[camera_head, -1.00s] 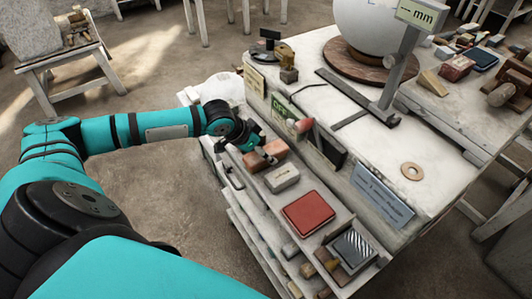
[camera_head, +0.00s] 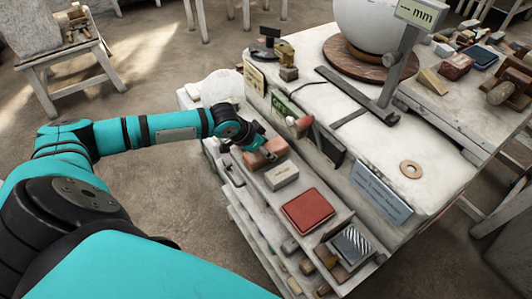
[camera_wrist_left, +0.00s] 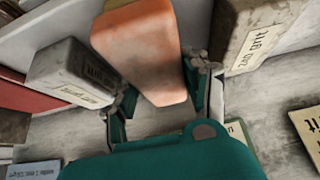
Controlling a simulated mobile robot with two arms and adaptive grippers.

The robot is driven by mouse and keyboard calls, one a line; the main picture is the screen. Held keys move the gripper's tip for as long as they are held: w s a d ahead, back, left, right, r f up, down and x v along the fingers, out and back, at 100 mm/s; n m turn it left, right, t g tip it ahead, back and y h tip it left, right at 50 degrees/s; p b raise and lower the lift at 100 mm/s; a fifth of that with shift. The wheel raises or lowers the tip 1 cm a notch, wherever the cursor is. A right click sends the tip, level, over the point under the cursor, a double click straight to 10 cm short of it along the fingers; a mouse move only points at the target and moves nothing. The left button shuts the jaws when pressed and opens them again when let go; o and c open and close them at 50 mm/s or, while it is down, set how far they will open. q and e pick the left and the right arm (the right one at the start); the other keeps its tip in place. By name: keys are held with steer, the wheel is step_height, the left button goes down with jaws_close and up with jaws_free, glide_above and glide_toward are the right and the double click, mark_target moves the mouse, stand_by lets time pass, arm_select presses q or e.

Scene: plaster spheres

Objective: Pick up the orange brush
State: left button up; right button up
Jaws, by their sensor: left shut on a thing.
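The orange brush (camera_head: 268,150) is a block with an orange-brown surface on the upper shelf of the stepped side rack. It also shows large in the left wrist view (camera_wrist_left: 142,50), between the two fingers. My left gripper (camera_head: 257,150) is shut on it, with a finger at each side. The gripper covers part of the brush in the head view. I cannot tell whether the brush is clear of the shelf. My right gripper is not in view.
A pale labelled block (camera_head: 282,175) sits close beside the brush, with a red flat box (camera_head: 308,210) beyond it. A striped metal piece (camera_head: 352,243) lies at the rack's near end. The white worktable (camera_head: 400,140) rises to the right. Open floor (camera_head: 170,225) lies to the left.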

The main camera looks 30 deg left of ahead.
arm_select(q)
steer(key=shift+s+a+r+b, duration=0.1)
steer(key=shift+r+b, duration=0.05)
steer(key=shift+b, duration=0.3)
step_height(320, 180, up, 6)
steer(key=shift+b, duration=0.9)
steer(key=s+a+b, duration=0.1)
steer(key=s+a, duration=0.2)
steer(key=s, duration=0.6)
steer(key=s+a+b, duration=0.2)
steer(key=s+a, duration=0.2)
steer(key=s, duration=0.5)
steer(key=shift+s+a+r, duration=0.15)
steer(key=shift+a+r, duration=0.1)
steer(key=shift+r, duration=0.1)
steer(key=o, duration=0.7)
steer(key=c, duration=0.5)
